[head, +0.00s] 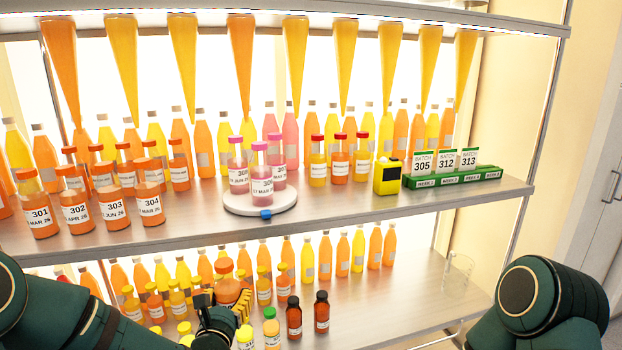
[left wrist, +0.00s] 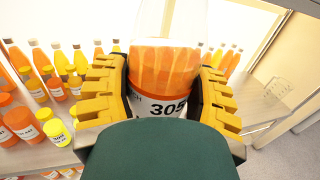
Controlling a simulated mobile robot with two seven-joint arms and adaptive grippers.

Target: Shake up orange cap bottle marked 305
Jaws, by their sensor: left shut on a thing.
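The bottle marked 305 (left wrist: 165,70) is in the left wrist view, with streaky orange juice inside and a white label reading 305. Its top runs out of that view. In the head view the same bottle (head: 227,291) shows its orange cap, in front of the lower shelf. My left gripper (head: 240,305) is shut on it; the yellow ribbed fingers (left wrist: 165,95) press on both sides of it in the left wrist view. The bottle is held above the lower shelf among other bottles. My right arm shows at the lower right, but its gripper is out of view.
The upper shelf (head: 340,203) carries orange-capped bottles 301 to 304 (head: 110,208), a round white stand (head: 240,205) with pink samples, and a green batch card holder (head: 470,177). Small bottles (head: 293,315) stand close around my left gripper. The lower shelf's right side is mostly clear, with a glass beaker (head: 458,270).

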